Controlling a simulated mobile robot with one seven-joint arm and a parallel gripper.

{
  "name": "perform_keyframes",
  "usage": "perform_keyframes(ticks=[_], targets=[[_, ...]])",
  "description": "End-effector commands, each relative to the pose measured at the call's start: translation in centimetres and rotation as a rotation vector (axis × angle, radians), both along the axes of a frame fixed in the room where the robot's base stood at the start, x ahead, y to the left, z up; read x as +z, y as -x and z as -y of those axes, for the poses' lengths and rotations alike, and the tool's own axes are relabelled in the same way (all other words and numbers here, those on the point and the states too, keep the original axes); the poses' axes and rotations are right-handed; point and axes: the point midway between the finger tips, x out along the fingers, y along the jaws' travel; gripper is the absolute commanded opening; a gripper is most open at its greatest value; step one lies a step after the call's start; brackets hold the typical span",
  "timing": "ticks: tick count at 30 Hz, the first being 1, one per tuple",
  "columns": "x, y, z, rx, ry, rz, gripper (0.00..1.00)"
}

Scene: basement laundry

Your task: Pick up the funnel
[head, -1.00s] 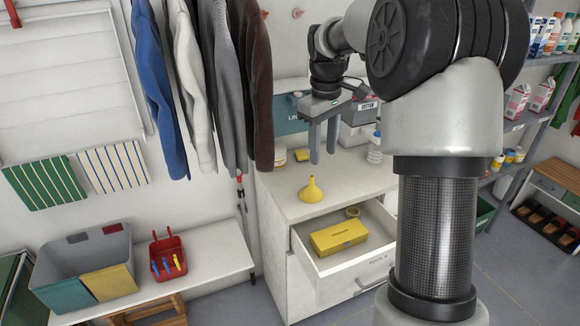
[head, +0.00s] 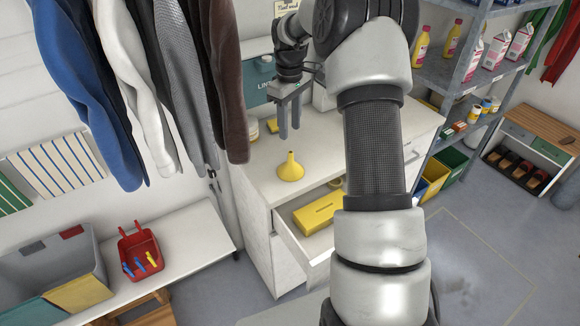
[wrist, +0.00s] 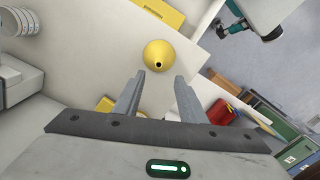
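The yellow funnel (head: 290,171) stands on the white cabinet top, spout up, near the front left edge. In the wrist view the funnel (wrist: 158,55) lies just beyond my fingertips, roughly centred between them, with its dark spout hole facing the camera. My gripper (head: 289,136) points down above and slightly behind the funnel in the head view. Its two fingers are apart with nothing between them; they also show spread in the wrist view (wrist: 158,80). The funnel is not touched by the fingers as far as I can see.
An open drawer (head: 293,247) below holds a yellow box (head: 319,212). Hanging clothes (head: 180,85) are close to the left of my gripper. A teal box (head: 258,82) stands behind it. A bench (head: 190,245) with a red caddy (head: 140,253) is at lower left.

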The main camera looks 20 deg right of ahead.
Motion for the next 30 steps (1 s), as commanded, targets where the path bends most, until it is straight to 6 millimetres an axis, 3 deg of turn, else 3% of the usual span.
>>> perform_keyframes(ticks=[3,7,14,24,30], targets=[[-2.7,0.1,0.0,0.001,-0.001,-0.004,0.37],[-4.8,0.1,0.0,0.000,-0.001,-0.003,0.37],[-6.3,0.0,0.0,-0.001,0.000,0.000,0.37],[-10.8,0.1,0.3,0.001,-0.001,-0.003,0.37],[-11.2,0.0,0.3,0.000,0.000,0.001,0.37]])
